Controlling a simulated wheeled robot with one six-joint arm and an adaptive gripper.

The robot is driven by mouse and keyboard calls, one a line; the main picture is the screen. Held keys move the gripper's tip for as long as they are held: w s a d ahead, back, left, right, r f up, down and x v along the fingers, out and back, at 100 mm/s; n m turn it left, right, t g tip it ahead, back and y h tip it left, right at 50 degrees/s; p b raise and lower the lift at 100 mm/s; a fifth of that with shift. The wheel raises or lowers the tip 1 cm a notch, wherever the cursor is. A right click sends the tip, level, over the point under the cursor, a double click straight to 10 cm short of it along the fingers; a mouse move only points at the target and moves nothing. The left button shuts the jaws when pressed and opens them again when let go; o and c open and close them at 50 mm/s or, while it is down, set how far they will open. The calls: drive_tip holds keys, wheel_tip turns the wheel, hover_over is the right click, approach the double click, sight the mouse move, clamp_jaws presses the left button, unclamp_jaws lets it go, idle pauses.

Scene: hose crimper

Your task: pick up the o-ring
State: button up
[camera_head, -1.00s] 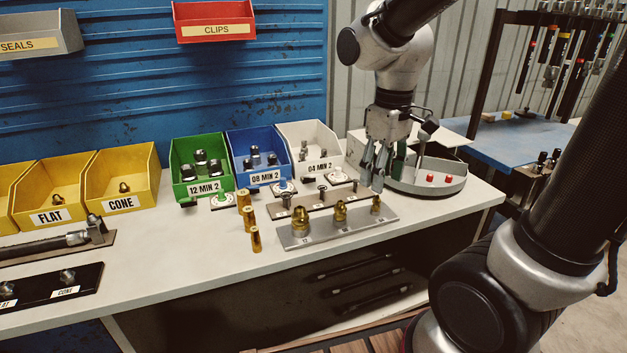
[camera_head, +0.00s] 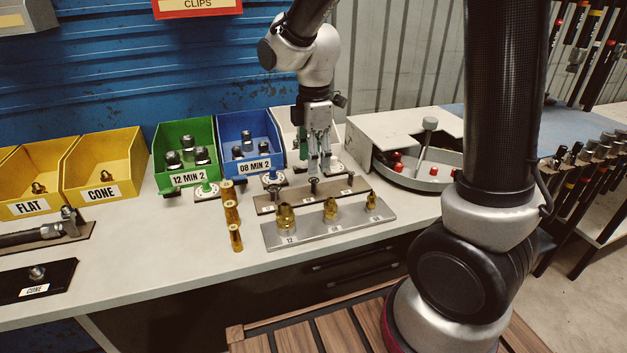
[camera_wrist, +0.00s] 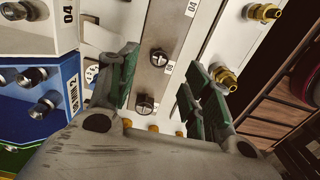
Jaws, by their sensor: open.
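My gripper (camera_head: 318,168) is open and empty in the head view, pointing down over the back of the brown strip (camera_head: 265,207). In the wrist view my gripper (camera_wrist: 160,85) has its two green-padded fingers apart, with the strip (camera_wrist: 165,28) running between them. Two dark slotted fittings, a far one (camera_wrist: 158,57) and a near one (camera_wrist: 143,105), stand on the strip between the fingers. Small white cards with round coloured pieces, one green (camera_head: 207,190) and one blue (camera_head: 273,178), lie before the bins. I cannot clearly make out an o-ring; it may be too small or hidden.
A grey plate (camera_head: 350,228) with several brass fittings lies in front of the strip, with brass pieces (camera_head: 231,213) left of it. Green (camera_head: 180,178), blue (camera_head: 240,163) and white (camera_head: 284,152) bins stand behind. A round grey tray (camera_head: 425,183) is at right.

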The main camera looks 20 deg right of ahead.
sight(314, 179)
drive_tip(key=shift+f, duration=2.15)
drive_tip(key=shift+f, duration=0.25)
drive_tip(key=shift+c, duration=0.3)
drive_tip(key=c, duration=0.6)
drive_tip(key=shift+c, duration=0.2)
